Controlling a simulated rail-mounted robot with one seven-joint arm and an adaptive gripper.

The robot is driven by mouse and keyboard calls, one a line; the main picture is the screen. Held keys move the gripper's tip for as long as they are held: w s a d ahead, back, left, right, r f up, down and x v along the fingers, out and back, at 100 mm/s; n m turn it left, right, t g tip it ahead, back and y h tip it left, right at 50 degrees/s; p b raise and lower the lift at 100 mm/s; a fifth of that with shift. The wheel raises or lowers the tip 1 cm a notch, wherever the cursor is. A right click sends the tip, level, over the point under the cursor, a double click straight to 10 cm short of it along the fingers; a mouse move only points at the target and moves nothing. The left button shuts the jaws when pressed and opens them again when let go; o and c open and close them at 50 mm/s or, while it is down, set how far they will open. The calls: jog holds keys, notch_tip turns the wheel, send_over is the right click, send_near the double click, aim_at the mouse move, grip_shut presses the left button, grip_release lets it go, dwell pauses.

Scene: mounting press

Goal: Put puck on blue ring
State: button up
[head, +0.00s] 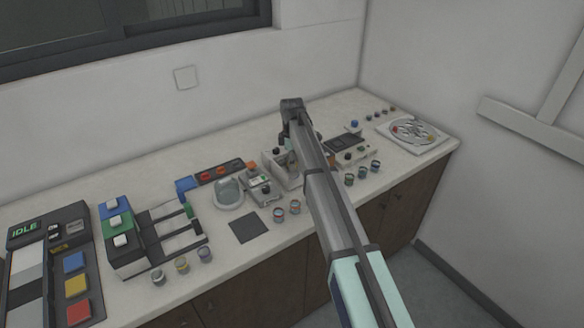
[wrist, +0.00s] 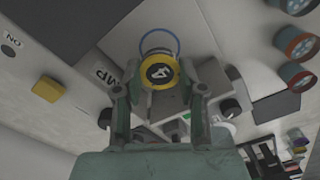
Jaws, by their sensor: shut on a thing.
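In the wrist view the puck (wrist: 160,73) is a round disc with a yellow rim and a black face bearing a white mark. My gripper (wrist: 158,80) is shut on it, with a finger at each side. A thin blue ring (wrist: 163,31) shows just beyond the puck. The puck overlaps the ring's near part in the picture. I cannot tell whether they touch. In the head view my arm hides the puck and the ring, and covers most of my gripper.
A grey block sits just right of the puck. A yellow button (wrist: 47,89) and a dark panel lie to the left. Coloured cups (wrist: 301,45) stand at the right. In the head view, machines line the counter, with a dark square mat (head: 248,229) left of my arm.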

jog(key=shift+f+p, duration=0.35)
jog(key=shift+f, duration=1.25)
jog(key=shift+f, duration=0.1)
jog(key=o, duration=1.1)
notch_tip(320, 180, up, 12)
jog(key=b, duration=0.2)
jog(key=shift+b, duration=0.4)
